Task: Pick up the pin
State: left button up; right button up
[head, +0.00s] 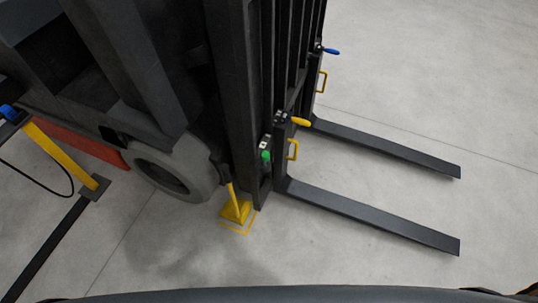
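In the head view, a dark lift-truck mast (245,90) carries small coloured grips. A yellow grip (300,122) sticks out to the right from the near fork carriage, and a blue grip (331,51) sticks out from the far one. A green knob (265,156) sits lower on the near side of the mast. I cannot tell which of these, if any, is the pin. Neither of my grippers shows in this view.
Two dark forks, near (375,217) and far (390,148), extend right, low over the grey floor. A yellow wedge-shaped piece (236,210) stands by the grey wheel (180,168). A yellow post (58,152) stands at left. The floor at lower right is clear.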

aim_at(265, 155)
jog(key=i+l+u, duration=0.1)
jog(key=l, duration=0.3)
jog(key=i+l+u, duration=0.1)
jog(key=i+l, duration=0.15)
jog(key=l, duration=0.2)
jog(key=i+l+u, duration=0.15)
jog(key=l, duration=0.3)
jog(key=i+l+u, duration=0.1)
jog(key=l, duration=0.35)
jog(key=i+l+u, duration=0.1)
jog(key=l, duration=0.35)
